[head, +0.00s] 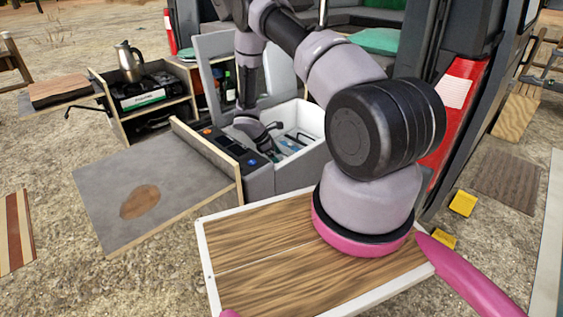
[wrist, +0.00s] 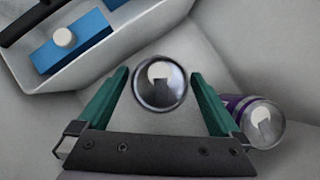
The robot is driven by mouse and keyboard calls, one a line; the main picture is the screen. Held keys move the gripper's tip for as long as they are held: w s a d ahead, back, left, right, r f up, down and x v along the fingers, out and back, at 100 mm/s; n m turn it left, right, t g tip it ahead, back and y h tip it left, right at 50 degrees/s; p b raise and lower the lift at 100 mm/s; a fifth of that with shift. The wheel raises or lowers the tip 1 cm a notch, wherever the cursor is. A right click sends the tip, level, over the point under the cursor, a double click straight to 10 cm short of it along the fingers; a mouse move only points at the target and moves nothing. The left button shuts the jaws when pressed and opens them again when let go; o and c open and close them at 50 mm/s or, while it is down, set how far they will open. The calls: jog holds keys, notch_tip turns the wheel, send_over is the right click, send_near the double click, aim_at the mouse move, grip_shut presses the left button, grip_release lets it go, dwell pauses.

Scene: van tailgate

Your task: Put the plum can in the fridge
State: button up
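The open fridge (head: 312,118) is a grey box with a white inside, its lid (head: 220,62) raised. My gripper (head: 258,132) is down at the fridge's opening. In the wrist view its two teal fingers (wrist: 160,90) are apart. A can with a round silver end (wrist: 160,82) shows between them, with a gap on each side; its side colour is hidden. A purple can (wrist: 242,113), plum-coloured with a silver end facing the camera, is just outside the right finger and partly hidden by it. Both cans are against pale grey surfaces.
A white basket (wrist: 110,65) in the wrist view holds a blue box (wrist: 70,48) with a white cap. In the head view a grey board (head: 160,170) is left of the fridge, and a kettle (head: 129,62) stands on the kitchen unit. A wooden tray top (head: 265,250) is in front.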

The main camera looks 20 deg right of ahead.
jog(key=v, duration=1.1)
jog(key=s+r+m+t+y, duration=0.1)
jog(key=s+r+m, duration=0.15)
jog(key=r, duration=0.75)
jog(key=s+r+m+t+y, duration=0.15)
jog(key=r+m, duration=0.25)
jog(key=r, duration=0.7)
jog(key=s+r+m+y, duration=0.2)
jog(key=s+r+m, duration=0.1)
jog(key=r, duration=0.7)
jog(key=s+a+r+m+t+y, duration=0.1)
jog(key=s+r+m+t+y, duration=0.1)
jog(key=s+r, duration=0.6)
jog(key=s+a+r+m+t+y, duration=0.2)
jog(key=s+r+m+t, duration=0.2)
jog(key=s, duration=0.9)
jog(key=shift+s+a+r+m+t, duration=0.3)
jog(key=shift+r+m, duration=1.35)
jog(key=shift+r, duration=0.85)
